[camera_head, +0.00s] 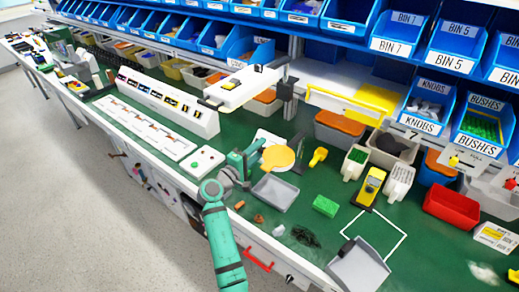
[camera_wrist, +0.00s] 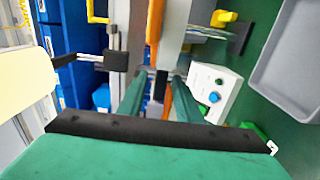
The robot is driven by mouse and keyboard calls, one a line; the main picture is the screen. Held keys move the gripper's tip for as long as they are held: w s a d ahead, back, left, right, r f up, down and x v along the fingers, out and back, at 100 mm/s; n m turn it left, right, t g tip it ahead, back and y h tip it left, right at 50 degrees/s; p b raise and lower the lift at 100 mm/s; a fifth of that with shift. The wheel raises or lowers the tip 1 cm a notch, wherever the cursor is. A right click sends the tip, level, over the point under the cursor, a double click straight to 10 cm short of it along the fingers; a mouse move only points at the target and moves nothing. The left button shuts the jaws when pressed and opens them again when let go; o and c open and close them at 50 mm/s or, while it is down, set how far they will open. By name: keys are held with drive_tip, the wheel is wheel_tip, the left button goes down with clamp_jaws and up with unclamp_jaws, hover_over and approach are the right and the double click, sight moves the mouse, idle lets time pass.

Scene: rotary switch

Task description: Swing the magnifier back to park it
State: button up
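My gripper (camera_head: 256,147) is just left of the disc, low over the bench. In the wrist view my gripper's green fingers (camera_wrist: 156,95) stand apart with a gap between them. A narrow orange strip (camera_wrist: 185,105) runs close by the right finger; I cannot tell whether it is the disc's edge. I see nothing clearly clamped.
A grey tray (camera_head: 275,192) lies in front of the disc. Blue bins line the back.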

drive_tip(key=shift+w, duration=0.1)
clamp_jaws()
